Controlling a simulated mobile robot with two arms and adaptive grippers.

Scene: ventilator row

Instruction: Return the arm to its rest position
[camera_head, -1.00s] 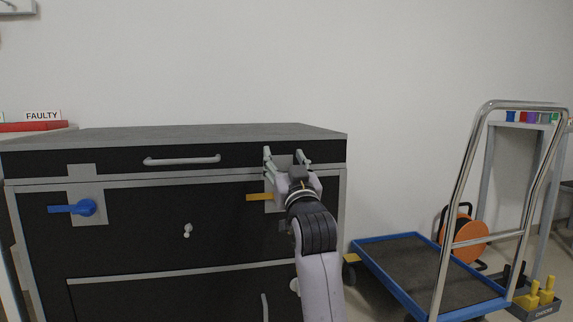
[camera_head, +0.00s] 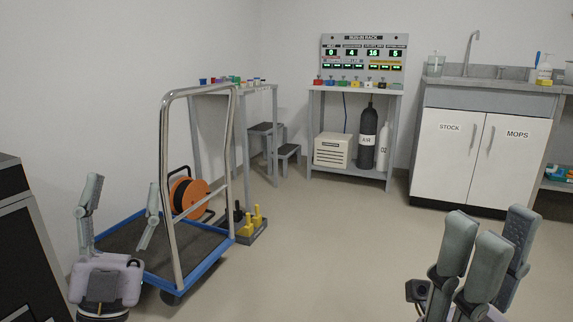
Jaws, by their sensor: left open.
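My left gripper (camera_head: 124,183) is at the lower left of the head view, pointing up. Its fingers are spread well apart with nothing between them. It stands in front of the blue-edged trolley (camera_head: 190,262) in the picture, to the right of the dark cabinet (camera_head: 22,250). My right gripper (camera_head: 488,225) is at the lower right, its grey fingers pointing up. I see no object in it, but its fingers overlap in this view, so how far they are spread is unclear. Most of both arms is outside the picture.
An orange cable reel (camera_head: 190,197) and a holder with yellow pegs (camera_head: 252,228) are by the trolley. A rack table (camera_head: 348,175) with gas cylinders stands at the back. A white sink cupboard (camera_head: 465,160) is at the right. The middle floor is clear.

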